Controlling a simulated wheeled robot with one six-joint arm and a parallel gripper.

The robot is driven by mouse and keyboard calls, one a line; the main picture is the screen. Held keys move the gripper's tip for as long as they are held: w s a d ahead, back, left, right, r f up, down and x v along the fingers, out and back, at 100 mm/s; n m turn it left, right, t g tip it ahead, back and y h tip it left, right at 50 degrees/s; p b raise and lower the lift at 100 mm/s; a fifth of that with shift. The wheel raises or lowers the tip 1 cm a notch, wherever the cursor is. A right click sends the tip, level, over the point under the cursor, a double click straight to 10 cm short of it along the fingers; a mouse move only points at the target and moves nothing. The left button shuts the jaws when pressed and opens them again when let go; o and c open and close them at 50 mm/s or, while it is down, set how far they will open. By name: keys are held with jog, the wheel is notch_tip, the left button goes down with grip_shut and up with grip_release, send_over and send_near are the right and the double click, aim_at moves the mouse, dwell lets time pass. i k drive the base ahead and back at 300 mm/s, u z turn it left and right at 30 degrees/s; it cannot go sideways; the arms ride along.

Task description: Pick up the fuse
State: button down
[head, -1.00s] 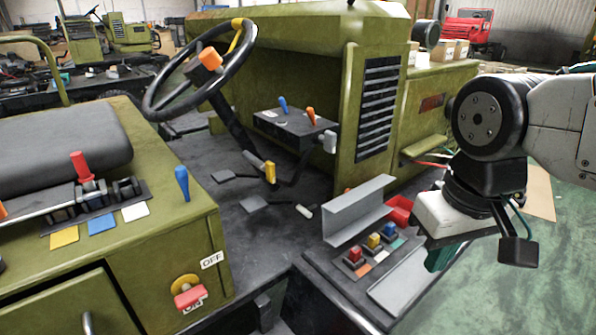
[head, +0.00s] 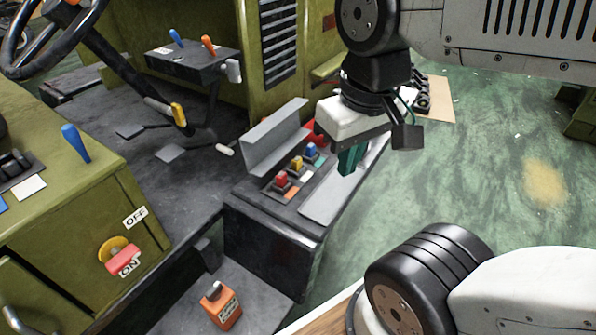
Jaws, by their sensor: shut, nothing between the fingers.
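Red (head: 281,179), yellow (head: 297,164) and blue (head: 311,150) fuse-like blocks stand in a row in the black box (head: 270,228) low beside the vehicle floor. Coloured patches lie beside them. I cannot tell which block is the task's fuse. My gripper (head: 348,161), with teal fingers under a white body, points down to the right of the blue block. Its fingers are together and hold nothing. They appear in front of the grey flat plate; their height above it is unclear.
A grey angled bracket (head: 272,138) stands behind the blocks, with a red tray (head: 316,133) partly hidden behind my gripper. Levers and a steering wheel (head: 50,45) are to the left. Green floor is open at the right.

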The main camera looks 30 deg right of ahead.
aim_at(281, 178)
jog(key=z, duration=0.6)
jog(key=k, duration=0.95)
jog(key=u, duration=0.75)
jog(key=i, duration=0.5)
